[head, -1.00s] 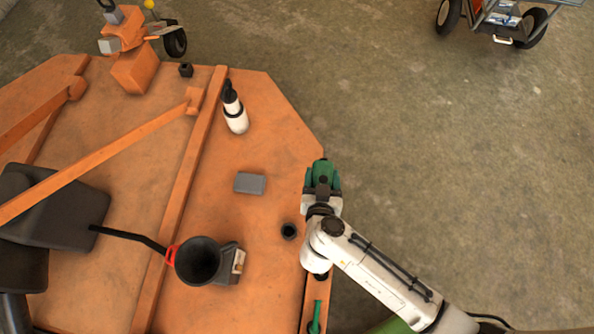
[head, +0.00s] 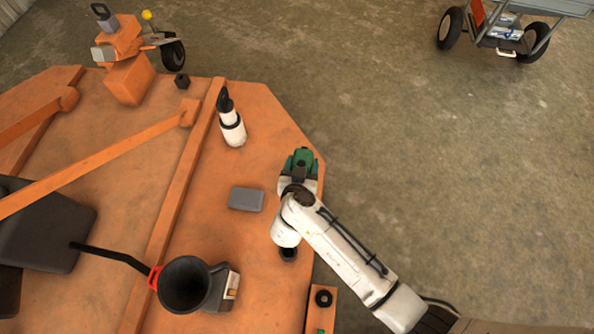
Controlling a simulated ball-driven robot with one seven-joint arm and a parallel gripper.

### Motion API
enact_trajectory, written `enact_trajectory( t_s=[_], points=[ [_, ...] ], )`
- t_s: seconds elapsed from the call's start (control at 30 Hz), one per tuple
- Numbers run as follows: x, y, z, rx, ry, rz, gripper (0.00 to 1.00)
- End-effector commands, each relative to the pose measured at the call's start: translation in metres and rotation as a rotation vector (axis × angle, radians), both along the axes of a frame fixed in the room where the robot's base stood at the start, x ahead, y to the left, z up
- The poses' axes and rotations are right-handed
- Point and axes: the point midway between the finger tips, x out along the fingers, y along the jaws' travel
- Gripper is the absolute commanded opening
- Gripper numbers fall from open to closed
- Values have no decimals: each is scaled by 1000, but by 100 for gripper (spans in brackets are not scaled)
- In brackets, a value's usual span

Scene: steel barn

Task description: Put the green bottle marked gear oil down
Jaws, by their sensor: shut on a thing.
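My gripper (head: 299,172) is shut on the green bottle (head: 301,157), which shows as a small green shape at the end of my arm. It is over the right part of the orange deck, near its slanted right edge. My wrist and gripper hide much of the bottle, and its marking cannot be read. From above I cannot tell whether the bottle touches the deck.
A white bottle with a black top (head: 232,130) stands up and left of my gripper. A grey block (head: 246,198) lies left of my wrist. A black funnel (head: 184,284) is lower left. A raised orange rail (head: 180,200) crosses the deck. A cart (head: 500,30) stands on the floor.

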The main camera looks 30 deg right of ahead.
Motion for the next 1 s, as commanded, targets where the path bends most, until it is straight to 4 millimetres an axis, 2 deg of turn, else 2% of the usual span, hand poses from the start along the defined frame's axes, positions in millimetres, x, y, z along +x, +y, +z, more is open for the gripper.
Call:
enact_trajectory(
  t_s=[0.03, 0.2, 0.47, 0.53, 0.7, 1.0],
  points=[
    [9, 0, -11, 0, -6, 0, 0],
    [22, 0, -23, 1, -7, 0, 0],
    [29, 0, -33, 1, -7, 0, 0],
    [35, 0, -40, 1, -7, -1, 0],
    [33, 0, -64, -1, -5, 0, 0],
    [33, 0, -64, 1, -7, 0, 0]
  ],
)
